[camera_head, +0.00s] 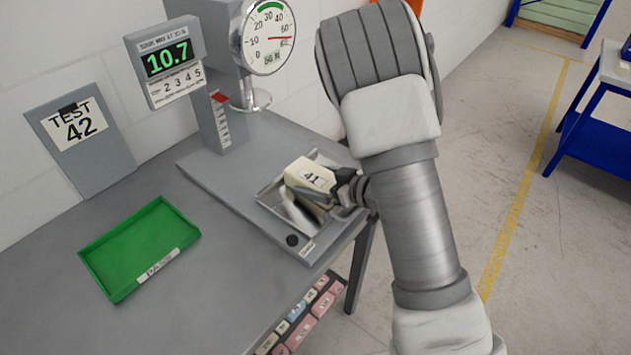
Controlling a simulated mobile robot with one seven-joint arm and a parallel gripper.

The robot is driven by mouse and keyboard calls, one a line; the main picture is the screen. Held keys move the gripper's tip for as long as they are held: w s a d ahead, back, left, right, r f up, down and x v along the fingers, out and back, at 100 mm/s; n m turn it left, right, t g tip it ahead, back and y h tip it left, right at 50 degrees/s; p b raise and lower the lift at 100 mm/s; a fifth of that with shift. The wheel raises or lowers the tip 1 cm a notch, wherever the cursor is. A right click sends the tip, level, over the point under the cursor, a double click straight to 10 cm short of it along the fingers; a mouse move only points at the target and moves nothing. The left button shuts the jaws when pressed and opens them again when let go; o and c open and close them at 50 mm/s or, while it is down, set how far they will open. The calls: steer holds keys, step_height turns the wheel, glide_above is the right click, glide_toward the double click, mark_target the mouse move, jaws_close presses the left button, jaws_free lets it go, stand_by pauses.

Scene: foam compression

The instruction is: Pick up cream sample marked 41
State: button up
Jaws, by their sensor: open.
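The cream sample marked 41 (310,174) is a block with its label facing up. It sits at a shallow grey metal tray (268,194) on the right part of the grey bench. My gripper (318,194) reaches in from the right, low over the tray, with its fingers at the near side of the block. The jaws are open. The fingers overlap the block in this view, so I cannot tell whether they touch it. Part of the block's lower side and the tray floor are hidden behind the gripper.
A green tray labelled PASS (140,248) lies empty at the left. A sign reading TEST 42 (80,140) leans at the wall. A test stand with a dial gauge (268,38) and a display reading 10.7 (167,60) rises behind. Several labelled samples (305,318) lie below the bench edge.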

steer(key=c, duration=1.2)
steer(key=shift+r, duration=0.1)
